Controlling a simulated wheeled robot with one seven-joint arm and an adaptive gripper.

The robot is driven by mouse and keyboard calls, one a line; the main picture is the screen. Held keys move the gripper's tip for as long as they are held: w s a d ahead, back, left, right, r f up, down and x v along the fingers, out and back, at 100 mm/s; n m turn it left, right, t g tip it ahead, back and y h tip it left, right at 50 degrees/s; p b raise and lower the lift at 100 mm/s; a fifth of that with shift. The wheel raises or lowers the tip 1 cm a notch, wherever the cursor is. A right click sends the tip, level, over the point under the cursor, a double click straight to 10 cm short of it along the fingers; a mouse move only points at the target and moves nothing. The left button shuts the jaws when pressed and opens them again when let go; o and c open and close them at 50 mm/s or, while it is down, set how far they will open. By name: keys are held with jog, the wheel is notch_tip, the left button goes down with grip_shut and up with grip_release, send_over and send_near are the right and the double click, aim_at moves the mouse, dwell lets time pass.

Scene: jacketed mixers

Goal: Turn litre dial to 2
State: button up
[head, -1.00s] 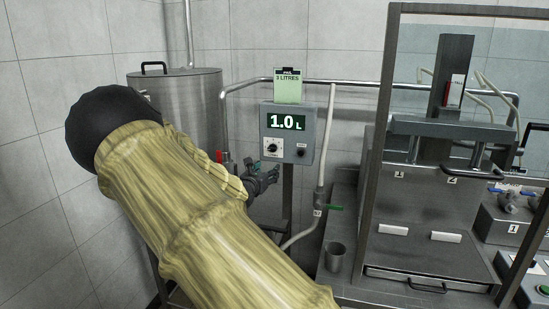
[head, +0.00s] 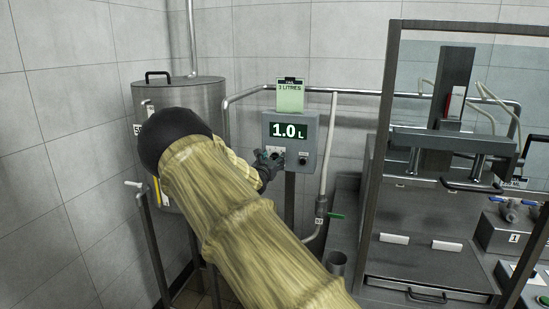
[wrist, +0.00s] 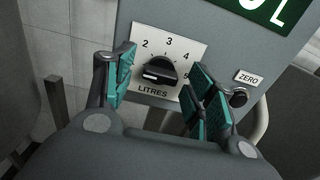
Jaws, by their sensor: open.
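The litre dial (wrist: 158,71) is a black knob on a white plate marked 2, 3, 4, 5 and LITRES, with its lower left part near my left finger. Its pale pointer mark faces the lower left of the plate. The grey control box (head: 309,133) has a display (head: 286,131) reading 1.0 L. My gripper (wrist: 160,88) is open, with teal pads on either side of the dial and not closed on it. In the head view my gripper (head: 269,161) covers most of the dial.
A black ZERO button (wrist: 238,97) sits just right of my right finger. A green card (head: 290,97) reading 3 LITRES is above the box. A steel tank (head: 185,95) stands left, a pipe (head: 328,150) and framed machine (head: 430,215) right.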

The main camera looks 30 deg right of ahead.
jog(key=shift+w+d, duration=0.2)
jog(key=shift+c, duration=0.4)
jog(key=c, duration=0.9)
jog(key=shift+d+r, duration=0.1)
jog(key=shift+d, duration=0.05)
jog(key=shift+c, duration=0.2)
jog(key=shift+f+b, duration=0.25)
jog(key=shift+b, duration=0.15)
